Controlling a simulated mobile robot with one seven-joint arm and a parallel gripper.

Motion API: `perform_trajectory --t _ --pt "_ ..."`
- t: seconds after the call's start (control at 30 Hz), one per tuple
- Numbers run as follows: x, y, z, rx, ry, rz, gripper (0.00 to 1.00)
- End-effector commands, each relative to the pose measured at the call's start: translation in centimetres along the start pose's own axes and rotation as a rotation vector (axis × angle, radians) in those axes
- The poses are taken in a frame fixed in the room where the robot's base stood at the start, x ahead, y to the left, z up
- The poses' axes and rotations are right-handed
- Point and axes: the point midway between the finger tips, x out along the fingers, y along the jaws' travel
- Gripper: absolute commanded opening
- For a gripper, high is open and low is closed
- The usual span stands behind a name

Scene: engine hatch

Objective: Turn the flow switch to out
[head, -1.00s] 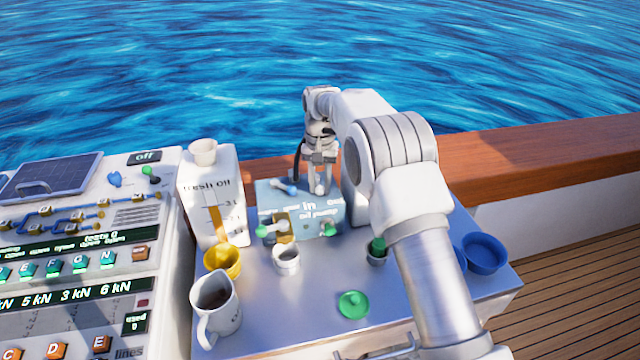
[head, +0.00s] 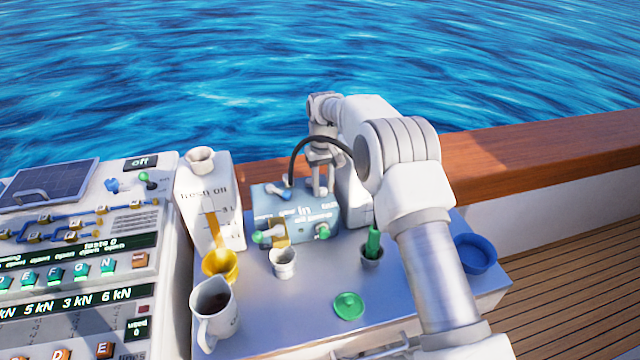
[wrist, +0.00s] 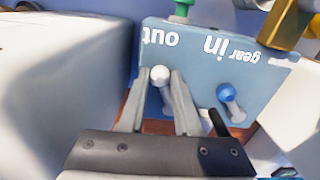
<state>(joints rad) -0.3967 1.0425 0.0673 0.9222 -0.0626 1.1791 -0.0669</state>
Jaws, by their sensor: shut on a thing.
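The light-blue pump box (head: 268,204) stands at the back of the metal table. In the wrist view its face (wrist: 190,62) shows the upside-down words "out", "in" and "gear". My gripper (head: 320,188) is at the box's right rear. In the wrist view my gripper (wrist: 159,75) has its two fingers on either side of a white ball-tipped lever (wrist: 160,76), closed on it, beside the word "out".
A white oil container (head: 203,190), a yellow cup (head: 220,265), a small white cup (head: 283,264) and a jug (head: 215,312) stand left of my arm. A control panel (head: 90,260) stands left.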

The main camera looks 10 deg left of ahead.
Motion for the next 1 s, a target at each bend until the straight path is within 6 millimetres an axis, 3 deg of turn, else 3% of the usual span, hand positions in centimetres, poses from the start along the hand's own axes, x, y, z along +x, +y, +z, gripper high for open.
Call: perform_trajectory --t 0.63,0.67,0.8,1.0 --pt "-0.02 0.38 -0.22 -0.070 0.002 0.001 0.00" --pt "-0.02 0.38 -0.22 -0.070 0.002 0.001 0.34" --pt "-0.02 0.38 -0.20 -0.070 0.002 0.001 0.59" --pt "-0.01 0.37 -0.19 -0.069 0.001 0.000 0.62"
